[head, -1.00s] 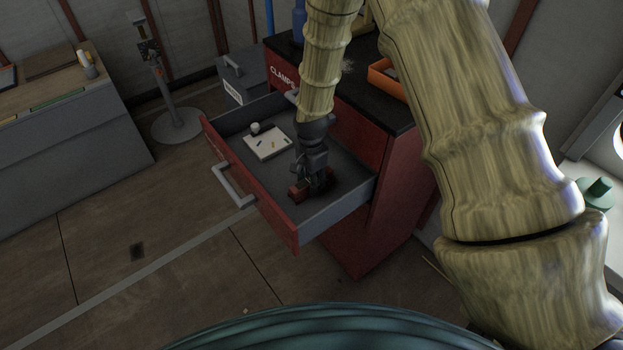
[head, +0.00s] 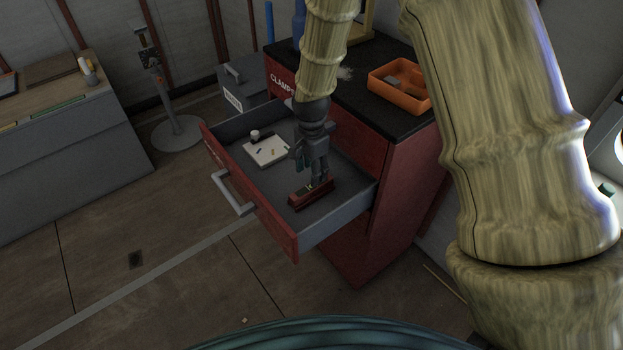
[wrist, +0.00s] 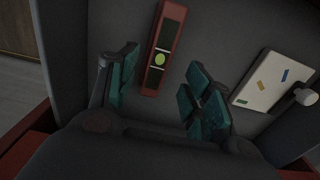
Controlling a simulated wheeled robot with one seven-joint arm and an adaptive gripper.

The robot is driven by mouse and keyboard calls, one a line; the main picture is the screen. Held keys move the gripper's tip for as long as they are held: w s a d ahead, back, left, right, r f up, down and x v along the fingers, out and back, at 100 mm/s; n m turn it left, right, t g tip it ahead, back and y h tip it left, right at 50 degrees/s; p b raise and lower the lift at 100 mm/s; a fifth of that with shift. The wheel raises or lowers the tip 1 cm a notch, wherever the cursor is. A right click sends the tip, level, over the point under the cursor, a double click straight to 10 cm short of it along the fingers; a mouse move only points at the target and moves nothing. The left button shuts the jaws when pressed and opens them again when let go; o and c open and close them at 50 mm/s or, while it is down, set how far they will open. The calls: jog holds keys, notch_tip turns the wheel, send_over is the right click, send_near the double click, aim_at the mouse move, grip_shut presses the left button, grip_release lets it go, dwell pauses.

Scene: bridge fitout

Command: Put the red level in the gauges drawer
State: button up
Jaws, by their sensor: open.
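The red level (head: 311,192) lies on the floor of the open drawer (head: 277,184), near its front right corner. In the wrist view the level (wrist: 163,50) shows its green vial and dark panels, lying flat. My gripper (head: 311,174) is inside the drawer just above the level. In the wrist view its teal finger pads (wrist: 160,92) stand wide apart, and nothing is between them. The level lies beyond the fingertips, apart from them as far as I can see.
A white pad (head: 266,151) with small coloured marks and a small white-topped item (head: 255,135) lie in the drawer's left part. An orange tray (head: 399,101) stands on the red cabinet's black top (head: 350,95). A grey case (head: 245,84) and a stand (head: 177,128) are behind left.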

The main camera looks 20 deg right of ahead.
jog(key=shift+r, duration=2.2)
